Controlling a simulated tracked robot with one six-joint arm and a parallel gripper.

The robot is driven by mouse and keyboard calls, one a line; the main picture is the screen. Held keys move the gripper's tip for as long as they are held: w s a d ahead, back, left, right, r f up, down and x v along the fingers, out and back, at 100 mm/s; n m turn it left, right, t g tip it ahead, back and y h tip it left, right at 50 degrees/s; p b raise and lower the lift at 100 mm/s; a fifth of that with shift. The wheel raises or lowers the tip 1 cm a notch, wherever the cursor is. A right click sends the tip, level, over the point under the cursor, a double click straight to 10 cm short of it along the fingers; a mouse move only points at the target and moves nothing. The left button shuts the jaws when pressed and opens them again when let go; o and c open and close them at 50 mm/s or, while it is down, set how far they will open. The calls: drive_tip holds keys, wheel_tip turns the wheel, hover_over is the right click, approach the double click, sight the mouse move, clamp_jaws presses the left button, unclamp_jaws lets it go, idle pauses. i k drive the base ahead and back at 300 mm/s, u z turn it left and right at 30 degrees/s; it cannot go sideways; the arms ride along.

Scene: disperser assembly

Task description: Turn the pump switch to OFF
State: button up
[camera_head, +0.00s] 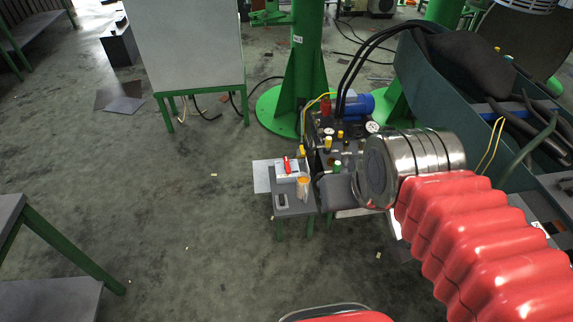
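The pump switch is most likely the small white box with a red lever (287,165) on a low grey stand. Its red lever stands roughly upright, tilted slightly; its ON/OFF marking is too small to read. My arm comes in from the right with a red ribbed cover and ends in a banded metal cylinder. A dark block (336,192) sits just left of that cylinder, right of the switch; I cannot tell whether it belongs to my gripper. No fingertips are clearly visible, and an orange-topped cylinder (303,189) stands right below the switch.
Behind the switch is a pump unit (325,135) with a blue motor (358,104), hoses, gauges and coloured caps. A green column (305,50) stands behind it. A dark green trough (470,110) lies to the right. The floor left of the stand is open.

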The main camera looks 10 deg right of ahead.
sight(285, 159)
drive_tip(key=u, duration=0.5)
drive_tip(key=i, duration=1.6)
drive_tip(key=z, duration=0.5)
